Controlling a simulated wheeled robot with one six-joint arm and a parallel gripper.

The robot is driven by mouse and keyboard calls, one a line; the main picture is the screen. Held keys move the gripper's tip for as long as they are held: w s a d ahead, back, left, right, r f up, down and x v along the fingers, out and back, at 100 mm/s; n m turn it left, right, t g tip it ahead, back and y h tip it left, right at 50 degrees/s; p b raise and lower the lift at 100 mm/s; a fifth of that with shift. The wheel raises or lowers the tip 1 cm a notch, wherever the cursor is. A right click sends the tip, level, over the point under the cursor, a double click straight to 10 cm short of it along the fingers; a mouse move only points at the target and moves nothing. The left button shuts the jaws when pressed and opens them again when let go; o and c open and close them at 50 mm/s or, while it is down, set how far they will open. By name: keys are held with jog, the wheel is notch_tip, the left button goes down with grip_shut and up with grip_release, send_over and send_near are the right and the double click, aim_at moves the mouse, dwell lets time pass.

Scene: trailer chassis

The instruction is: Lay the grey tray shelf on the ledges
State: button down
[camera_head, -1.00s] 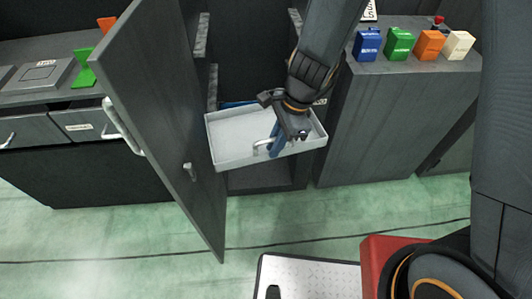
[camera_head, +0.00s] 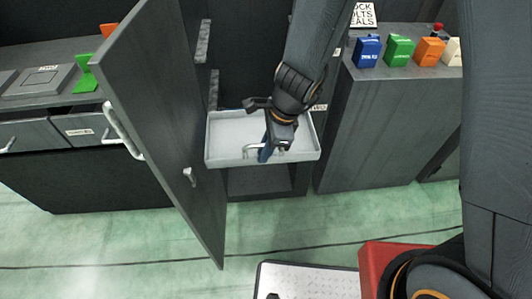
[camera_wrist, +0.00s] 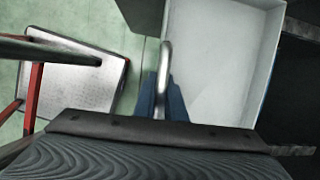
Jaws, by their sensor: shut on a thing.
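The grey tray shelf (camera_head: 228,134) is a shallow light-grey tray with raised walls, held roughly level at the mouth of the open dark cabinet. My gripper (camera_head: 270,150) is shut on the tray's metal handle at its front. In the wrist view the blue fingers (camera_wrist: 163,100) close around the upright handle, with the tray (camera_wrist: 222,70) to the right. Grey ledges run along the cabinet's inner left wall, an upper one (camera_head: 203,42) and a lower one (camera_head: 213,88). The right-side ledges are mostly hidden by my arm. Contact between tray and ledges cannot be told.
The open cabinet door (camera_head: 165,120) stands close to the tray's left side. A counter (camera_head: 400,85) with blue, green, orange and white blocks is at right. A metal plate (camera_head: 310,280) and red part (camera_head: 385,258) lie below.

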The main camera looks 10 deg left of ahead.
jog(key=shift+w+a+r+p, duration=0.1)
jog(key=shift+w+a+p, duration=0.15)
jog(key=shift+w+p, duration=0.8)
jog(key=shift+w+a+f+p, duration=0.1)
jog(key=shift+w+a+p, duration=0.15)
jog(key=shift+w+p, duration=0.8)
jog(key=shift+w+a+r+p, duration=0.1)
jog(key=shift+w+a+p, duration=0.35)
jog(key=shift+w, duration=1.05)
jog(key=shift+w+a+p, duration=0.15)
jog(key=shift+w+p, duration=0.4)
jog(key=shift+w, duration=0.5)
jog(key=shift+w+a+p, duration=0.2)
jog(key=shift+w+p, duration=0.3)
jog(key=shift+w, duration=0.6)
jog(key=shift+w+a+p, duration=0.15)
jog(key=shift+w+p, duration=0.4)
jog(key=shift+w, duration=0.5)
jog(key=w+a+f+b, duration=0.2)
jog(key=w+b, duration=0.5)
jog(key=w, duration=0.7)
jog(key=shift+w+a, duration=0.2)
jog(key=shift+a, duration=0.4)
jog(key=c, duration=1.7)
grip_release()
jog(key=shift+c, duration=0.2)
jog(key=shift+o, duration=0.5)
